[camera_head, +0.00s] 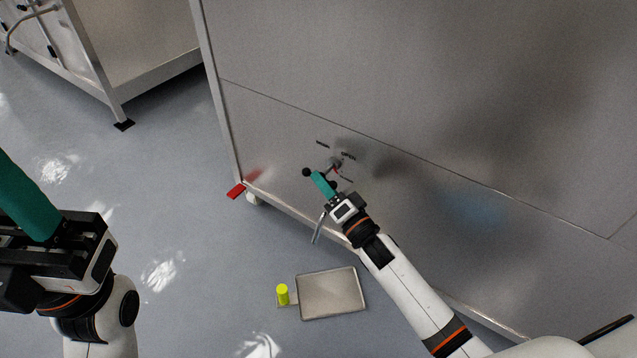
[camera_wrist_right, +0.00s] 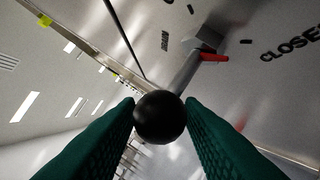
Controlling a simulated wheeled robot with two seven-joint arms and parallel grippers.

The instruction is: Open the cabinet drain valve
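The cabinet drain valve (camera_head: 335,163) is on the lower face of the metal cabinet. Its grey lever (camera_wrist_right: 187,72) ends in a black ball knob (camera_head: 306,172). My right gripper (camera_head: 316,178) is at the lever. In the right wrist view the knob (camera_wrist_right: 160,117) sits between the teal fingertips, close to both; firm contact cannot be told. In the head view the knob shows just past the fingertips. A red part (camera_wrist_right: 214,57) is beside the valve body. A "CLOSED" label (camera_wrist_right: 290,44) is on the panel. My left gripper (camera_head: 28,205) is away, its fingertips cut off by the frame.
A short metal pipe (camera_head: 318,228) hangs below the right gripper. A shallow metal tray (camera_head: 333,294) lies on the floor, with a yellow cylinder (camera_head: 283,294) beside it. A red pedal-like part (camera_head: 236,190) is at the cabinet's corner. Another metal frame (camera_head: 110,85) stands upper left. The floor between is clear.

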